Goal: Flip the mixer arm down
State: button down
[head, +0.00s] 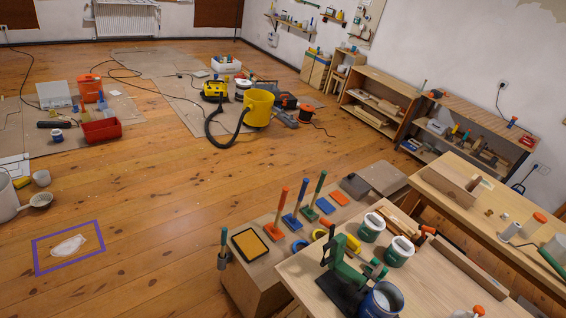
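A green machine on a dark base, which looks like the mixer (345,264), stands on the front corner of the light wooden table (300,268) at lower right. Its green body rises from the base, and a green part reaches right toward a blue pot (382,300) beside it. It is small in the view, so I cannot tell the exact angle of its arm. My gripper is not in view.
Two green-and-white tins (400,250) stand behind the mixer. Colored-handled tools (277,212) stand on a lower cardboard-topped surface to its left. A yellow vacuum (258,108) stands farther back. The wooden floor (170,210) at center left is mostly clear.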

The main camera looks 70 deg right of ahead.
aim_at(335, 262)
jog(key=z, duration=0.45)
jog(key=i, duration=1)
jog(key=z, duration=0.85)
jog(key=k, duration=0.85)
jog(key=z, duration=0.15)
jog(key=i, duration=0.95)
jog(key=u, duration=0.05)
